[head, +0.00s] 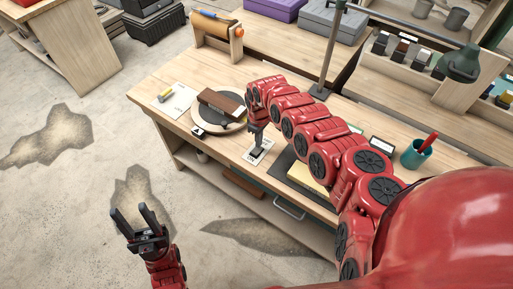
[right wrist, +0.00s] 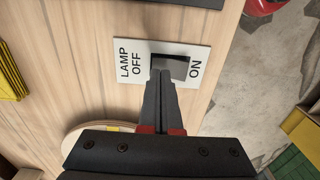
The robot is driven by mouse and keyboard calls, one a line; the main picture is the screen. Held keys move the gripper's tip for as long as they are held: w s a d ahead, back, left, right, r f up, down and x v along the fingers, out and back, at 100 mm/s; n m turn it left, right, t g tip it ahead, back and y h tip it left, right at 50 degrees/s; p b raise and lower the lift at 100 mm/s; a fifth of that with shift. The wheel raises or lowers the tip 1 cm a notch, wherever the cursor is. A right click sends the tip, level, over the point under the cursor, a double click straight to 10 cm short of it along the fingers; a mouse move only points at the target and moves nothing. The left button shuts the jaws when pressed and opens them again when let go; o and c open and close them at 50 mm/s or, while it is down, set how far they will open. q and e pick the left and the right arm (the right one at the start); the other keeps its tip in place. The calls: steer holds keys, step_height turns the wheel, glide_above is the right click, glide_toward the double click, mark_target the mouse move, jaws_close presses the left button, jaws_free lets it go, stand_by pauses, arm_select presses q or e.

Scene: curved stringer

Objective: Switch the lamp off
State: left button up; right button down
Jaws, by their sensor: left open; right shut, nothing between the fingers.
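The lamp switch is a white plate (right wrist: 135,62) on the wooden bench, marked LAMP OFF at one end and ON at the other. Its dark rocker (right wrist: 176,67) sits between the words, partly hidden by my fingertips; I cannot tell which side is down. The plate also shows in the head view (head: 264,150). My right gripper (head: 256,142) is shut and empty, its tips at the rocker; contact is unclear. It also shows in the right wrist view (right wrist: 163,75). A green lamp head (head: 464,64) hangs at the upper right. My left gripper (head: 131,220) is open and empty, over the floor left of the bench.
Left of the switch, a brown block (head: 221,101) lies on a round board (head: 203,121). A green post (head: 330,55) stands behind my right arm. A teal cup (head: 416,155) stands at the right. The floor around my left gripper is clear.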

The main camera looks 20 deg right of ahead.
step_height(320, 180, up, 6)
steer(key=p, duration=0.4)
steer(key=shift+f, duration=0.1)
steer(key=shift+s+f, duration=0.1)
stand_by(0.4)
